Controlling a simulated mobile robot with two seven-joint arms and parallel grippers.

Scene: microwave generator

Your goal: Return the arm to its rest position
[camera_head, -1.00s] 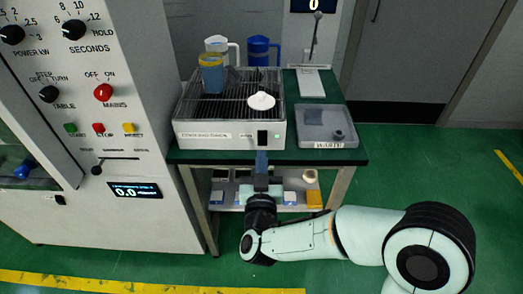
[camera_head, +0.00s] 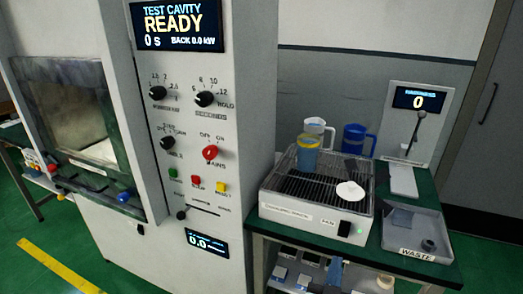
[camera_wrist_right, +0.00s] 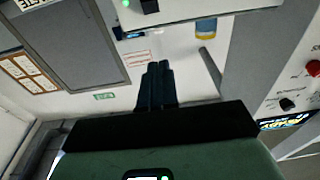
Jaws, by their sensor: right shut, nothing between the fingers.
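The rest of that arm is out of the head view. In the right wrist view the two dark fingers (camera_wrist_right: 157,80) are together and empty, apart from any object. My left gripper is in neither view.
The microwave cabinet (camera_head: 215,245) stands left. Green floor is open at lower left.

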